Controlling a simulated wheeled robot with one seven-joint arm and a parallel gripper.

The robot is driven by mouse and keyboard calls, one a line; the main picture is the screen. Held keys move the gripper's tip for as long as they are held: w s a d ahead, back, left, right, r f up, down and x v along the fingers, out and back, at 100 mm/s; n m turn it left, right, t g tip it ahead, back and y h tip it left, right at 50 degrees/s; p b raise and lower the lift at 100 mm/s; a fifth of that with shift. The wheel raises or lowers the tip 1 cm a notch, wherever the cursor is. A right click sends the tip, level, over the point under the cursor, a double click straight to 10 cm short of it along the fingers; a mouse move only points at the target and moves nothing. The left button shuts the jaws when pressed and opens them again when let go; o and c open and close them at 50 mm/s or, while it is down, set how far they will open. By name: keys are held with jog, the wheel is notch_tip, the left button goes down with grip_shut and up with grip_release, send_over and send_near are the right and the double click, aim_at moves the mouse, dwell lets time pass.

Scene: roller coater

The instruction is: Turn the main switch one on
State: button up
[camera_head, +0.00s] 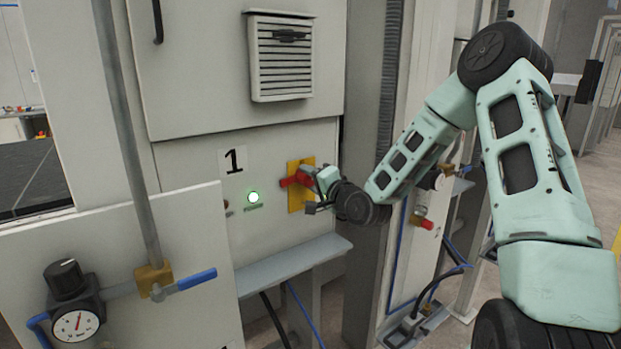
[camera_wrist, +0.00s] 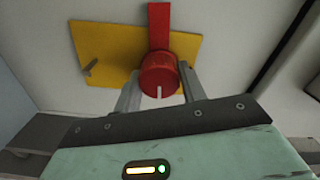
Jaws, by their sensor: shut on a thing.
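The main switch one is a red rotary handle (camera_wrist: 159,72) on a yellow plate (camera_wrist: 105,52), on the grey cabinet front beside a "1" label (camera_head: 233,160). In the head view the red handle (camera_head: 290,182) sticks out to the left of my gripper, and the yellow plate (camera_head: 294,201) shows behind it. My gripper (camera_wrist: 160,88) is shut on the red knob, one finger on each side. A white mark on the knob points toward my wrist in the wrist view. My gripper partly hides the switch in the head view (camera_head: 312,190).
A green lamp (camera_head: 253,197) glows left of the switch, with a dark reddish lamp further left. A grey ledge (camera_head: 290,265) juts out below. A pressure gauge (camera_head: 75,323) and a blue-handled valve (camera_head: 196,280) stand at the lower left. A louvred vent (camera_head: 281,58) is above.

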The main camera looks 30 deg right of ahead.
jog(key=shift+m, duration=0.6)
jog(key=shift+f, duration=0.1)
jog(key=o, duration=1)
jog(key=shift+s, duration=0.1)
jog(key=shift+s+d+p, duration=0.15)
jog(key=shift+s+p, duration=3.65)
jog(key=shift+s, duration=0.55)
jog(key=shift+s+d+p, duration=0.15)
jog(key=shift+s+p, duration=3.6)
jog(key=shift+s, duration=0.55)
